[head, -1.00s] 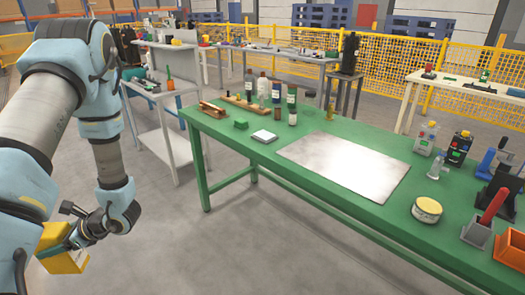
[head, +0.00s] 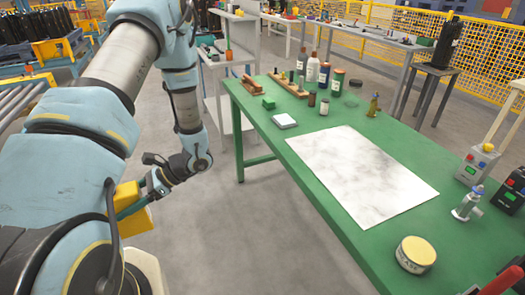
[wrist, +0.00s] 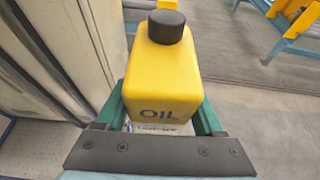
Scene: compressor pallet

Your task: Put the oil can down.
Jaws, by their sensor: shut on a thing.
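In the head view the yellow can (head: 133,208) hangs at the left, partly hidden by my arm. My gripper (head: 135,205) holds it beside my body, off to the left of the green table (head: 262,150) and apart from it.
A pale sheet (head: 360,180) covers the middle of the table. Grey floor is clear between the can and the table.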

